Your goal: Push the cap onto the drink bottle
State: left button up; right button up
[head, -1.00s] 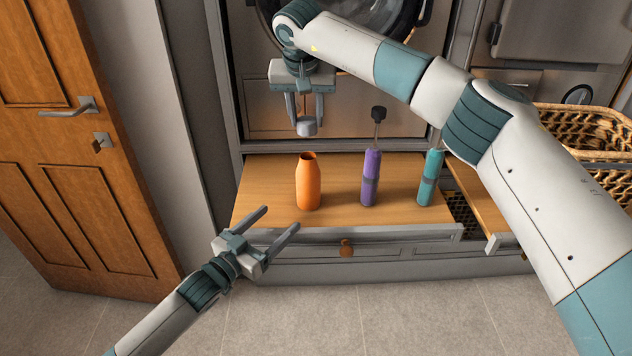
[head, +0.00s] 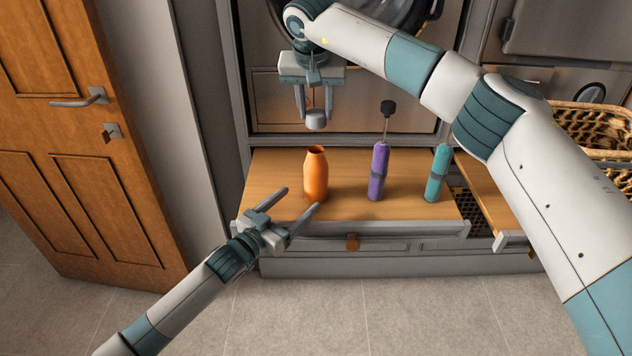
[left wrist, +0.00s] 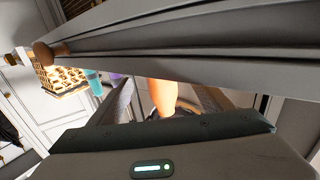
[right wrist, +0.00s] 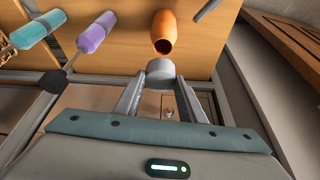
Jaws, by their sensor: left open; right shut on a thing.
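The orange drink bottle (head: 315,178) stands upright and open-mouthed on the wooden board. It also shows in the right wrist view (right wrist: 165,30) and partly in the left wrist view (left wrist: 163,95). My right gripper (head: 316,112) is shut on the grey cap (head: 316,122) and holds it above the bottle's mouth, apart from it. The cap also shows between the fingers in the right wrist view (right wrist: 160,70). My left gripper (head: 301,202) is open and empty, low at the board's front edge, its fingers pointing toward the bottle without closing on it.
The drawer front with an orange-brown knob (head: 352,243) lies below. A wicker basket (head: 595,125) is at right.

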aim_at(309, 190)
pick_arm(q)
jog(key=x, duration=0.6)
jog(key=shift+w+d, duration=0.25)
jog(key=c, duration=1.6)
pick_arm(e)
jog(key=shift+f, duration=2.45)
jog(key=shift+f, duration=0.1)
jog(key=shift+f, duration=0.8)
jog(key=shift+f, duration=0.6)
jog(key=o, duration=1.1)
